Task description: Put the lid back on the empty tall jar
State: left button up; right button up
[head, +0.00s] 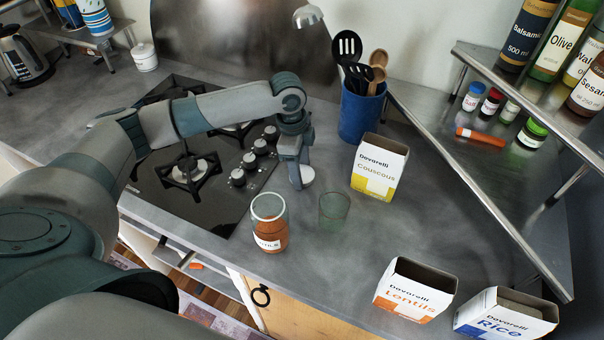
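A tall clear glass jar (269,222) stands open near the counter's front edge. It has a white label, partly readable as "TILS", and orange-brown contents fill its lower part, so it does not look empty. To its right stands a greenish clear glass vessel (334,210), open and seemingly empty. A pale round lid (308,175) is at the fingertips of my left gripper (299,182), behind the two glasses. The fingers point down and partly hide the lid. I cannot tell whether they grip it or whether it rests on the counter. My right gripper is not in view.
An open Couscous box (379,168) stands right of the lid, before a blue utensil holder (361,110). Lentils (414,290) and Rice (505,315) boxes stand at front right. The hob (200,165) lies left under my arm. A metal shelf (520,90) with bottles is at right.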

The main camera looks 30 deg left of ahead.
pick_arm(q)
jog(key=c, duration=0.4)
jog(key=shift+r, duration=0.1)
jog(key=shift+r, duration=0.55)
jog(key=shift+r+b, duration=1.4)
jog(key=shift+r, duration=3)
jog(key=shift+d, duration=0.15)
